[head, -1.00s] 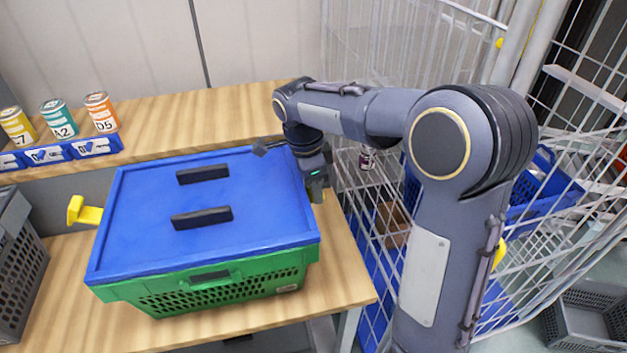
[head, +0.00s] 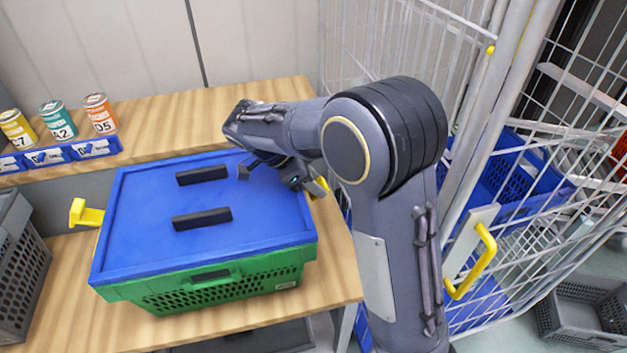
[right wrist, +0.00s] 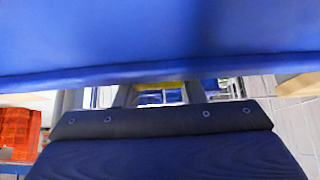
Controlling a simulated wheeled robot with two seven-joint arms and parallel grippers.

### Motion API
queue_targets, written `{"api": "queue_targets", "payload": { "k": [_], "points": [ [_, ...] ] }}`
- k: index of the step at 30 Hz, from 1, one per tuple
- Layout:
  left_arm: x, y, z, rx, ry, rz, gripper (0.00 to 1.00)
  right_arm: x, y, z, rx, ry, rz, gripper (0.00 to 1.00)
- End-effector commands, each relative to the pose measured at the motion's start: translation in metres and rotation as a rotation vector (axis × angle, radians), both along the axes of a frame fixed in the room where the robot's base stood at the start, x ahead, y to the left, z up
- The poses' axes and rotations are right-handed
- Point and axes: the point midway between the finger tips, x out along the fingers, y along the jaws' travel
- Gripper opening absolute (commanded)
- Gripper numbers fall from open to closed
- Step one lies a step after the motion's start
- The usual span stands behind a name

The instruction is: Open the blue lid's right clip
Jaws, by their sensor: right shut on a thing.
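The blue lid (head: 258,218), with two dark handles on top, sits on a green crate (head: 270,278) on the wooden table. The right clip (head: 319,188) is a yellow piece at the lid's right edge, partly hidden by my gripper. My right gripper (head: 309,186) is shut on this clip, with my arm reaching over the lid's far right corner. In the right wrist view, the blue lid (right wrist: 160,40) fills the top, and a yellow strip (right wrist: 158,86) shows below its edge. The left clip (head: 86,213), also yellow, sticks outward. My left gripper is not in view.
Several labelled cans (head: 58,120) stand behind blue bins on the back shelf (head: 180,117). A grey crate (head: 18,265) is at the left. A wire cage (head: 400,50) with a yellow handle (head: 484,262) stands close on the right. The table front is clear.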

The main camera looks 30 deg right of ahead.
Motion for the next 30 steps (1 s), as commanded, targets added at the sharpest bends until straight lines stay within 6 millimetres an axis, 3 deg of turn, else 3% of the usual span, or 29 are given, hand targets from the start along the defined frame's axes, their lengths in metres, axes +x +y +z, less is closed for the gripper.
{"api": "queue_targets", "payload": {
  "k": [8,9,14,23,30],
  "points": [
    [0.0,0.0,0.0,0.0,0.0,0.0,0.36,0.0,0.0,0.0,0.0,0.0,0.0,0.13],
    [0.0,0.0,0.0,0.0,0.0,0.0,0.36,0.0,0.0,0.0,0.0,0.0,0.0,0.39],
    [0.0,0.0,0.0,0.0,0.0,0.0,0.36,0.0,0.0,0.0,0.0,0.0,0.0,0.58],
    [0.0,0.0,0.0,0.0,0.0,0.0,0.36,0.001,0.001,0.002,0.001,-0.001,0.001,0.58],
    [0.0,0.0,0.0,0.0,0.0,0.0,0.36,0.006,0.021,0.03,0.0,-0.004,0.003,0.58]
  ]
}}
